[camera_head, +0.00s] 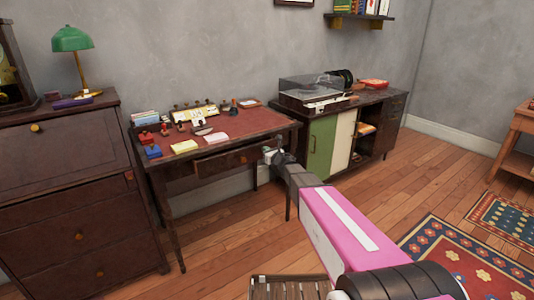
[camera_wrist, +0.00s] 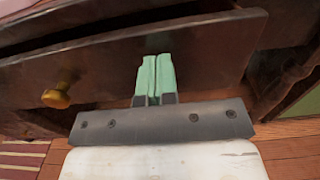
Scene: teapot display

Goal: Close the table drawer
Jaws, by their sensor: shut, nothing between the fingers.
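The table (camera_head: 238,127) is dark wood with a reddish top and stands against the wall in the head view. Its drawer (camera_head: 226,159) is under the top and appears slightly pulled out. In the wrist view the drawer front (camera_wrist: 108,68) spans the picture, with a round brass knob (camera_wrist: 62,95) at the left. My gripper (camera_wrist: 153,62) has its green fingers shut together with nothing between them. The fingertips lie over the drawer front, right of the knob; whether they touch it I cannot tell. In the head view my gripper (camera_head: 270,155) is at the drawer's right end.
A dark bureau (camera_head: 75,220) stands left of the table, and a cabinet (camera_head: 340,140) with a record player (camera_head: 310,92) stands right. Stamps, pads and papers lie on the tabletop. A slatted wooden piece (camera_head: 288,288) is at the bottom. Rugs (camera_head: 465,262) lie on the right floor.

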